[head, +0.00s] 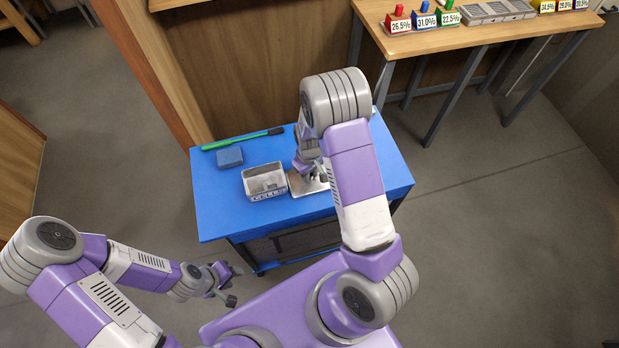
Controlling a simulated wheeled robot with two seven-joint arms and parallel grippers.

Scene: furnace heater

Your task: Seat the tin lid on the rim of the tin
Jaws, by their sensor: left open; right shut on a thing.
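The tin (249,188) is an open, rectangular metal box on the blue bench top. The tin lid (297,186) is a flat metallic plate just right of the tin. My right gripper (320,178) is shut on the lid, and my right arm hides part of both. I cannot tell whether the lid touches the bench or is slightly above it. My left gripper (230,285) is open and empty, low in front of the bench and away from the tin.
A blue block (230,157) and a green stick with a dark end (241,140) lie behind the tin on the blue bench (215,205). The bench's front left is clear. A wooden table (420,45) with labelled coloured items stands at the back right.

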